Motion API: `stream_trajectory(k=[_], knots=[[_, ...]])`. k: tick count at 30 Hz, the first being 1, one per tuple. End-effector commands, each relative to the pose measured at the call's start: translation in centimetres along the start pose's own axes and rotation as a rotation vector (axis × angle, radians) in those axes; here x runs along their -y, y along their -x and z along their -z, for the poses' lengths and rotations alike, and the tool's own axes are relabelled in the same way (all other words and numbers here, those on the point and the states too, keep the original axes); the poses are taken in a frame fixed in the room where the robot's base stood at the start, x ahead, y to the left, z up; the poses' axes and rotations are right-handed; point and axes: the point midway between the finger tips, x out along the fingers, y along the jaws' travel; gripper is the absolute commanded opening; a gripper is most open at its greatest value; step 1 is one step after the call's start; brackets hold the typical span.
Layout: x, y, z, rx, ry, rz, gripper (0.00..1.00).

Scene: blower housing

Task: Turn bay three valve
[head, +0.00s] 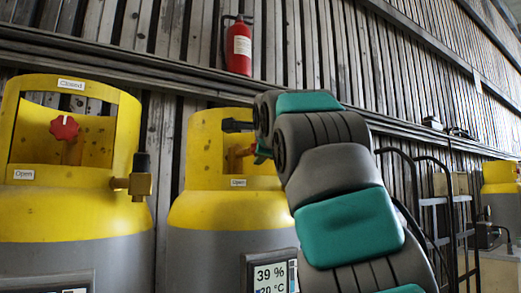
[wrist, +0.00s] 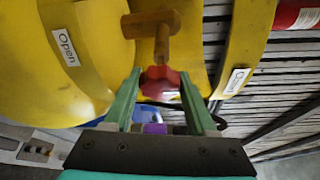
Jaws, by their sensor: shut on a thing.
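A yellow-topped grey tank (head: 230,190) stands mid-picture in the head view, with a brass valve stem (head: 240,153) in the opening of its collar. My gripper (wrist: 161,76) is at this valve, its two green fingers on either side of the red valve knob (wrist: 160,84) and shut on it. In the head view my arm hides the knob and most of the gripper. In the wrist view, an "Open" label (wrist: 66,47) is on the collar at left and a "Closed" label (wrist: 236,81) at right. No bay number is readable.
A second yellow-topped tank (head: 70,200) with a red knob (head: 65,128) and a brass side fitting (head: 138,183) stands close at left. A display (head: 270,276) reads 39 %. A fire extinguisher (head: 239,48) hangs on the slatted wall. Black hand-truck frames (head: 430,205) stand at right.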

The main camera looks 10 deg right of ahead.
Motion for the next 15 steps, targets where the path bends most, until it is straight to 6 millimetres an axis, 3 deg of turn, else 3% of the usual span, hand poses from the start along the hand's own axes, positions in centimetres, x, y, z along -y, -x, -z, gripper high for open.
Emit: stream_trajectory(k=[1,9,15], knots=[[-0.11,-0.08,0.17,-0.003,-0.002,-0.003,0.59],[-0.07,-0.05,0.08,-0.001,-0.001,-0.002,0.87],[-0.06,-0.04,0.04,-0.001,0.0,-0.001,0.87]])
